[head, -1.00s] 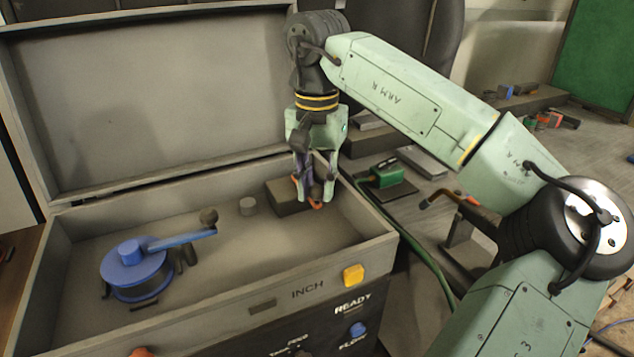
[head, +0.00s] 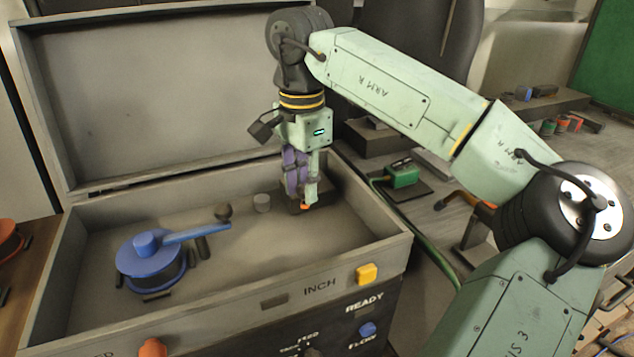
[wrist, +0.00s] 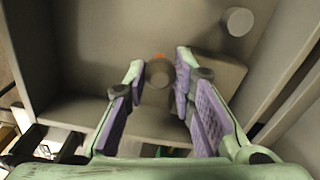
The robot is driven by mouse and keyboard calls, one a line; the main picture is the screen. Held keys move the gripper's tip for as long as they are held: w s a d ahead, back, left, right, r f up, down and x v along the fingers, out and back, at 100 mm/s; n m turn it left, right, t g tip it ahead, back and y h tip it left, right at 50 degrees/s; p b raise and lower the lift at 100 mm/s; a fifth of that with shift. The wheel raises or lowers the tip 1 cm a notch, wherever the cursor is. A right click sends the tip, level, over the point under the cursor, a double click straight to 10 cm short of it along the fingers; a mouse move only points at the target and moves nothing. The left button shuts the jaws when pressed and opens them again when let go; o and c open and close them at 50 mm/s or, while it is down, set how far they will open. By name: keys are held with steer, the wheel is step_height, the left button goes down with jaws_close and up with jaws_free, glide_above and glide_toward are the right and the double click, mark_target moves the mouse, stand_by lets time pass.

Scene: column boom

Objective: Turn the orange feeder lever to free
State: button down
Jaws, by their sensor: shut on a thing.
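The orange feeder lever (head: 305,207) is mostly hidden by my gripper; only a small orange piece shows below the fingertips in the head view. My gripper (head: 304,195) points down into the open grey case at its right end, over a dark block. In the wrist view, a round grey knob (wrist: 159,74) sits between the two purple-padded fingers, with a bit of orange just beyond it. My gripper is shut on this lever knob. The lever's full angle and any markings beside it are hidden.
A blue reel with a crank arm (head: 150,262) stands at the left in the case. A small grey cylinder (head: 262,203) is left of my gripper. The raised lid (head: 170,100) is behind, and the front wall carries a yellow button (head: 367,274).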

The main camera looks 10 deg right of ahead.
steer(key=w+a+m, duration=0.1)
steer(key=m, duration=0.1)
steer(key=w+a+m, duration=0.1)
steer(key=m, duration=0.1)
steer(key=shift+a, duration=0.4)
steer(key=shift+w+a+m+p, duration=0.15)
steer(key=shift+w+a+m, duration=0.25)
steer(key=shift+m, duration=0.5)
steer(key=shift+w+a+m+p, duration=0.15)
steer(key=shift+w+a+m, duration=0.25)
steer(key=shift+m, duration=0.5)
steer(key=shift+w+d, duration=0.1)
steer(key=c, duration=1.3)
jaws_free()
steer(key=shift+c, duration=0.2)
step_height(320, 180, up, 12)
